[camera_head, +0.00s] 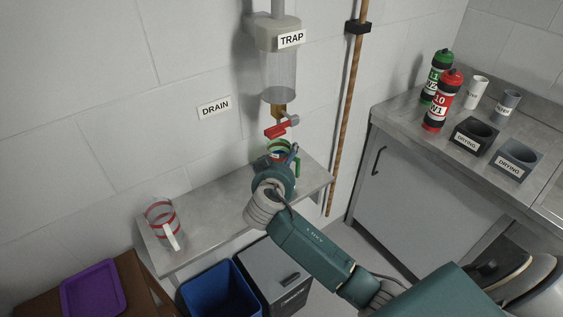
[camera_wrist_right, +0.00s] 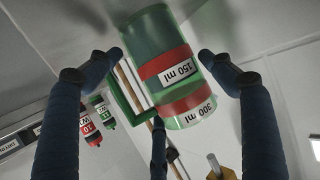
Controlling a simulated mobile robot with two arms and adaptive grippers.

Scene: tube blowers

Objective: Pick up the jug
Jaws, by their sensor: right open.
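A green-tinted jug (camera_head: 280,148) with red bands stands on the metal shelf under the trap's red-handled valve, partly hidden by my right gripper. In the right wrist view the jug (camera_wrist_right: 168,65) shows its measure labels, and its green handle is on the left side. My right gripper (camera_head: 289,161) is open at the jug. In the wrist view its dark fingers lie either side of the jug, with another finger below; whether any touches it I cannot tell. A second jug (camera_head: 160,217), clear with red bands and a white handle, stands at the shelf's left end. My left gripper is out of view.
The shelf (camera_head: 215,207) is clear between the jugs. The trap (camera_head: 279,70) and its red valve handle (camera_head: 277,130) hang close above the green jug. A brown pole (camera_head: 347,115) stands right. Bins (camera_head: 218,292) sit below; a counter (camera_head: 405,110) holds bottles and drying cups.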

